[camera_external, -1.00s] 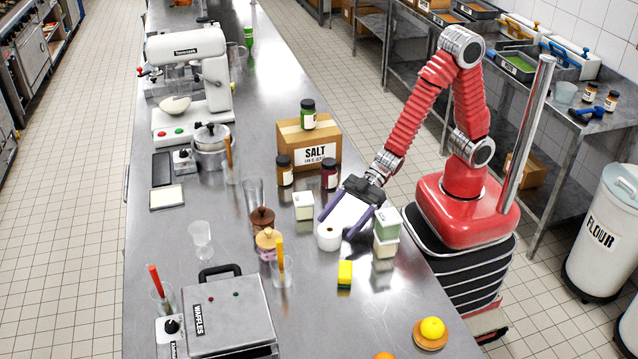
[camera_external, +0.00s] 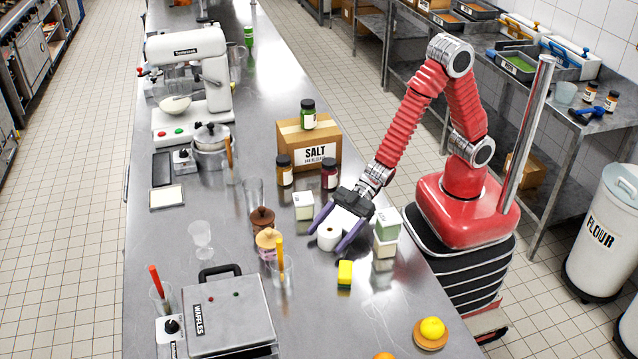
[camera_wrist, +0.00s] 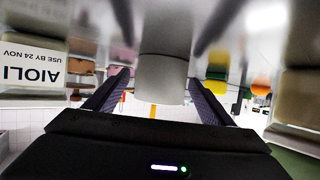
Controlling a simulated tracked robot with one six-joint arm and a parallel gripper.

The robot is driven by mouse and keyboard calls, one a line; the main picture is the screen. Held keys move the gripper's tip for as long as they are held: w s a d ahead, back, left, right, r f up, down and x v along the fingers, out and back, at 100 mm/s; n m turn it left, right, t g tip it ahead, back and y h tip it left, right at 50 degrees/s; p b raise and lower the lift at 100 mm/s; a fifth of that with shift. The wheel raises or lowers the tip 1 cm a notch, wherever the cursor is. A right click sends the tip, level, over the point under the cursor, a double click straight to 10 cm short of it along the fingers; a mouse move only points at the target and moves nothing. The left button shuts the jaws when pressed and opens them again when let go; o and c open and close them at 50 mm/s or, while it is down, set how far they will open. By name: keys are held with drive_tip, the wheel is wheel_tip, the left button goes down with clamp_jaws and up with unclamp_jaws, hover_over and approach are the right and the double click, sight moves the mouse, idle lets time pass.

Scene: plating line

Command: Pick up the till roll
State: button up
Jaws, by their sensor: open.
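The till roll (camera_external: 328,238) is a white cylinder standing upright on the steel counter, with a dark core hole in its top. My gripper (camera_external: 325,240) is open and low over the counter, with its two purple-grey fingers on either side of the roll. In the wrist view the roll (camera_wrist: 163,78) appears as a pale cylinder between the two fingers (camera_wrist: 152,100). Gaps show between it and both fingers there, so the gripper is not closed on it.
A white-lidded carton (camera_external: 303,205) stands just left of my gripper, and stacked tubs (camera_external: 386,232) stand close on its right. A salt box (camera_external: 309,150) with jars is behind. The counter's front right (camera_external: 375,310) is mostly clear.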

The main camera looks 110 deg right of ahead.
drive_tip(key=shift+c, duration=0.6)
drive_tip(key=c, duration=1.1)
